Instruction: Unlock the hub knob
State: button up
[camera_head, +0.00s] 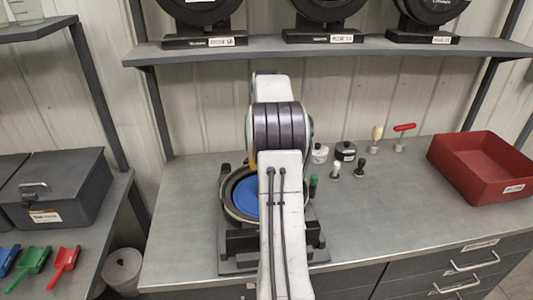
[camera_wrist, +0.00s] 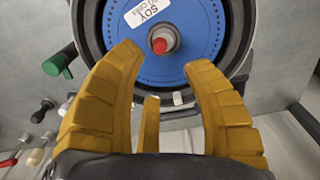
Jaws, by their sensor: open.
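The hub knob (camera_wrist: 160,45) is a small red tip on a grey round hub at the middle of a blue seed disc (camera_wrist: 205,20). The disc has a white label reading SOY and sits inside a dark round housing (camera_wrist: 237,45). My gripper (camera_wrist: 163,56) is open, with its yellow fingers spread to the left and right below the knob. Nothing is between the fingers, and I cannot tell the depth gap to the knob. In the head view the blue disc (camera_head: 243,196) is partly covered by my arm, which hides the knob and gripper there.
A green-handled part (camera_wrist: 54,66) sticks out at the housing's left; it also shows in the head view (camera_head: 313,182). A red tray (camera_head: 483,165) is at the right. The bench front right is clear.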

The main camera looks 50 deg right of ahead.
jog(key=shift+r, duration=1.95)
